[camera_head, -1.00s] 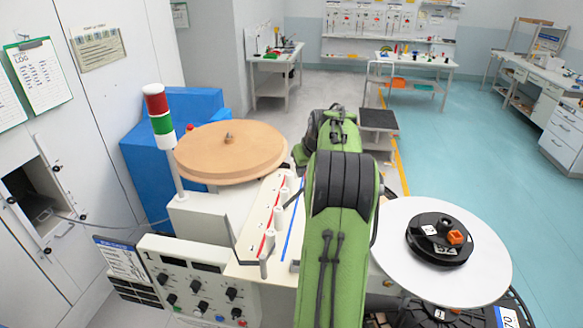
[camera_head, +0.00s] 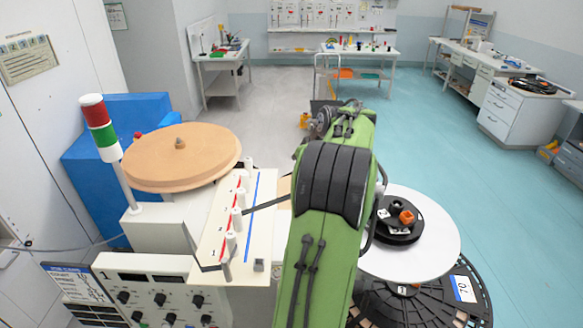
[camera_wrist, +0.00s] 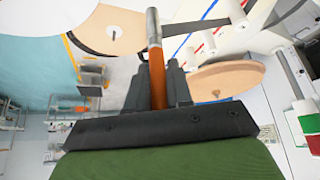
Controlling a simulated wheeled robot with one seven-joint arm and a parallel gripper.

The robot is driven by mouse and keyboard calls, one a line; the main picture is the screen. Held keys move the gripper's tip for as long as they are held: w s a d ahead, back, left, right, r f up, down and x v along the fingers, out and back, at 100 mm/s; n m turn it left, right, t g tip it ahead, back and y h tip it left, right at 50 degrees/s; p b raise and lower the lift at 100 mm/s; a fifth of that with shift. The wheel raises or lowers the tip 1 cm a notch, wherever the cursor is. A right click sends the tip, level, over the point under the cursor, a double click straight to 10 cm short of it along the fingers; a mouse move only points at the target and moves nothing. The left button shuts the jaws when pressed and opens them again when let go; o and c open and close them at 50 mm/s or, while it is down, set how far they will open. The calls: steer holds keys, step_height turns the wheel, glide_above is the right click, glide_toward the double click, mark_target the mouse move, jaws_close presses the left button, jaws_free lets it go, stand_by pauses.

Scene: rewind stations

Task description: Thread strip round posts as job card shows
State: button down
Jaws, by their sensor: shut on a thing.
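A cream board (camera_head: 240,258) carries a row of white posts (camera_head: 236,220) between red and blue lines. The dark strip (camera_head: 266,203) runs from the posts to the right and goes behind my green arm. Another stretch (camera_head: 194,250) bends around the board's left side near the front post. How it passes each post is unclear. In the wrist view my gripper (camera_wrist: 157,82) is shut on an orange rod (camera_wrist: 157,75) with a grey metal tip. The grey strip (camera_wrist: 197,25) leads from the tip to the right, towards the posts (camera_wrist: 208,38). My arm hides the gripper in the head view.
A tan reel (camera_head: 180,158) stands left of the board, beside a signal lamp (camera_head: 100,128). A white disc (camera_head: 425,235) with a black hub lies right of my arm. A control panel (camera_head: 150,290) and a card (camera_head: 75,285) are at the front left.

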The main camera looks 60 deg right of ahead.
steer(key=s+d, duration=0.4)
steer(key=s, duration=0.9)
steer(key=s+d, duration=0.5)
steer(key=s, duration=0.8)
steer(key=shift+d+r+p, duration=0.15)
steer(key=shift+r+p, duration=0.15)
steer(key=shift+r, duration=0.1)
steer(key=shift+f, duration=0.2)
steer(key=shift+s+f+b, duration=0.1)
steer(key=shift+f+b, duration=1.9)
steer(key=shift+f, duration=0.05)
steer(key=c, duration=0.9)
jaws_free()
steer(key=shift+c, duration=0.2)
